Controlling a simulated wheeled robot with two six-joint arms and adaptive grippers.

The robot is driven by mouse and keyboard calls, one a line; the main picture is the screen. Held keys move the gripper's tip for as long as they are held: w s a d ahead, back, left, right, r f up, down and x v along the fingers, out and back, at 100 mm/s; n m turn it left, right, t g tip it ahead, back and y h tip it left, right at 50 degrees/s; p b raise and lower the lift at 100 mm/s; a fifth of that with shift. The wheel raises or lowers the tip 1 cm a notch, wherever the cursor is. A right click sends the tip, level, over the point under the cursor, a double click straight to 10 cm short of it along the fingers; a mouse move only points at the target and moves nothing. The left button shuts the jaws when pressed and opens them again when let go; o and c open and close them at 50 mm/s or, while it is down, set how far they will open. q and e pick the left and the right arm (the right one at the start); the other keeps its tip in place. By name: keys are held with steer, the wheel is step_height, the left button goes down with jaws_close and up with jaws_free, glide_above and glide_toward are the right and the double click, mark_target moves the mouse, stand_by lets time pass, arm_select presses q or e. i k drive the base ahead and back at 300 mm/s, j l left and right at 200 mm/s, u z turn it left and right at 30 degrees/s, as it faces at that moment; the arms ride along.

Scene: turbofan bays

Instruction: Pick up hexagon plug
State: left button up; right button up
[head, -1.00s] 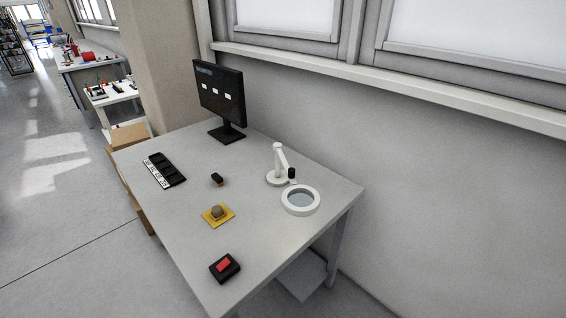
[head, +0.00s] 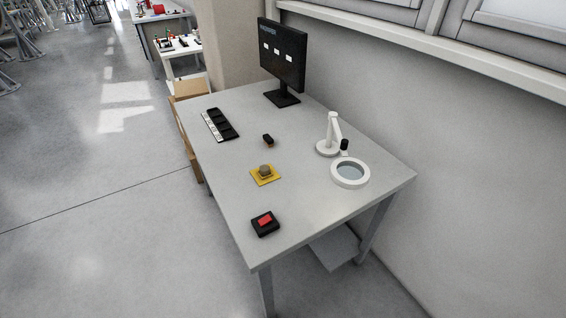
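No hexagon plug can be clearly made out in the head view. A small grey-brown piece (head: 265,170) sits on a yellow square plate (head: 257,179) near the middle of the grey table (head: 310,205); its exact shape is too small to tell. A small dark object with a brownish side (head: 268,140) lies behind it. Neither of my grippers is in view.
A black box with a red top (head: 265,223) sits near the front corner. A white magnifier lamp (head: 350,173) stands at the right and a monitor (head: 282,56) at the back. A wall (head: 470,190) runs behind the table. Floor (head: 110,230) is open to the left.

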mark_target(264, 169)
steer(key=i+j, duration=0.1)
steer(key=j, duration=0.3)
steer(key=i+j, duration=0.1)
steer(key=j, duration=0.3)
steer(key=i+j+u, duration=0.1)
steer(key=j, duration=0.3)
steer(key=i+j, duration=0.1)
steer(key=j, duration=0.3)
steer(key=i+j, duration=0.1)
steer(key=j, duration=0.3)
steer(key=i+j+z, duration=0.1)
steer(key=z, duration=0.3)
steer(key=j+z, duration=0.15)
steer(key=z, duration=0.2)
steer(key=i+j+z, duration=0.15)
steer(key=z, duration=0.25)
steer(key=j+z, duration=0.2)
steer(key=z, duration=0.15)
steer(key=j+z, duration=0.2)
steer(key=j, duration=0.75)
steer(key=j+z, duration=0.2)
steer(key=j, duration=0.75)
steer(key=k+j+z, duration=0.2)
steer(key=j, duration=0.75)
steer(key=i, duration=0.1)
